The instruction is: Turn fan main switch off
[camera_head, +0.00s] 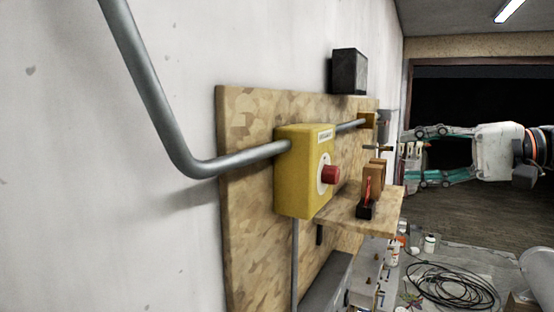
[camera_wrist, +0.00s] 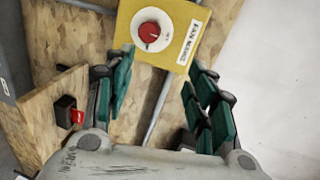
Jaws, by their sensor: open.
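The fan main switch is a yellow box (camera_head: 303,170) on a wooden board, with a red knob (camera_head: 330,175) on a round white plate. In the wrist view, the yellow box (camera_wrist: 183,20) is at the top, with its red knob (camera_wrist: 150,32) and a white label that seems to start with FAN. My gripper (camera_head: 406,159) is at the right in the head view, apart from the box, fingers pointing left. In the wrist view, my gripper (camera_wrist: 160,88) has its fingers spread, nothing between them, with the knob beyond the tips, slightly left of centre.
A grey pipe (camera_head: 235,160) runs into the box. A wooden shelf (camera_head: 345,215) juts out below and beyond it, bearing a small black-based red switch (camera_head: 366,203). A black box (camera_head: 349,71) sits above the board.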

